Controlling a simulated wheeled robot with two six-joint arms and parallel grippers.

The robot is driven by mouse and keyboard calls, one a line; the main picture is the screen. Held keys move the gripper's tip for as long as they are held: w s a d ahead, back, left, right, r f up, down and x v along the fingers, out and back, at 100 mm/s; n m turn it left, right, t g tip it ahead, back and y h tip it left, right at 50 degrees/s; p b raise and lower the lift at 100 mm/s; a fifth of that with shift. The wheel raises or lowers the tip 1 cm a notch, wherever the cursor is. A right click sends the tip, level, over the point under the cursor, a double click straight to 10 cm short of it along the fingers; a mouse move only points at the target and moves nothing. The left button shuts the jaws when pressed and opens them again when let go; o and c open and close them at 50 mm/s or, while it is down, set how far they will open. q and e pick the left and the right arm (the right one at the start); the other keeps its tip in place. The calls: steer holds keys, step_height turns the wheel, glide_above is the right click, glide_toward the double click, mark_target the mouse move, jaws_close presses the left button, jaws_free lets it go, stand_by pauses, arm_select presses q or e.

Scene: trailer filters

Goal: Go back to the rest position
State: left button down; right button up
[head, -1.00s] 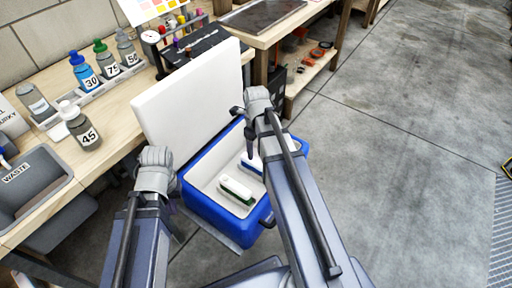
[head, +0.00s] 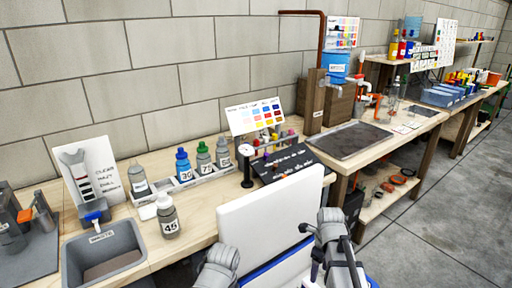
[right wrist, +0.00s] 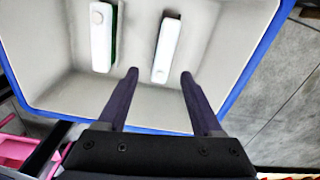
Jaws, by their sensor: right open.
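My right gripper (right wrist: 160,75) is open and empty in the right wrist view, its two dark fingers apart over the blue cooler (right wrist: 258,50) with a pale inside. Two white cartridge-like pieces lie in the cooler, a left one (right wrist: 102,42) with a green edge and a right one (right wrist: 166,50). Both are ahead of the fingertips, and no piece is between the fingers. In the head view my right arm's wrist is at the bottom, right of the cooler's raised white lid (head: 268,222). My left wrist shows at the bottom edge, left of the lid; its fingers are out of sight.
The workbench (head: 205,225) along the wall holds a grey waste bin (head: 105,250), a bottle marked 45 (head: 168,217), a rack of bottles (head: 208,180) and a black case (head: 285,163). A second bench (head: 408,112) stands at right. Concrete floor (head: 425,215) is open at right.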

steer(key=s+a+r+n+p, duration=0.5)
steer(key=a+r+n+p, duration=0.4)
steer(key=n, duration=0.7)
steer(key=s+a+r+n+h+p, duration=0.1)
steer(key=s+a+r+n+p, duration=0.4)
steer(key=a+r+n+p, duration=0.4)
steer(key=a+r+n, duration=0.1)
steer(key=n, duration=0.6)
steer(key=shift+s+r+p, duration=0.35)
steer(key=shift+s+r, duration=0.05)
